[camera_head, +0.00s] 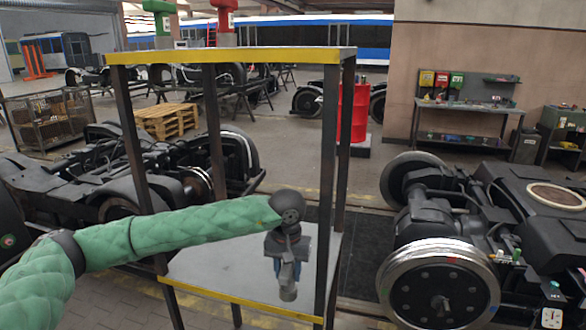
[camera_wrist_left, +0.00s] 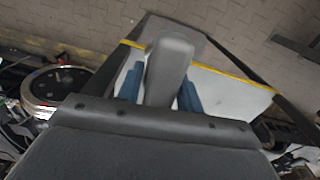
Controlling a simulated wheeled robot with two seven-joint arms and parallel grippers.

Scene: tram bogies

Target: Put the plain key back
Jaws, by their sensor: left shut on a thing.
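My left gripper (camera_head: 287,268) is shut on a grey, rounded piece, which I take to be the plain key (camera_head: 288,292). In the left wrist view the grey piece (camera_wrist_left: 168,68) stands between the two blue fingers and hides part of what lies beyond. The gripper points down over the lower grey shelf (camera_head: 215,266) of a yellow-edged stand, inside its posts. I cannot tell whether the key touches the shelf. The shelf also shows in the left wrist view (camera_wrist_left: 228,88). My right gripper is not in view.
The stand's top shelf (camera_head: 240,56) is above my arm, and its dark posts (camera_head: 327,190) are close to the gripper. A bogie (camera_head: 470,240) with small items on it stands at right, another (camera_head: 110,175) at left. A red drum (camera_head: 354,112) is behind.

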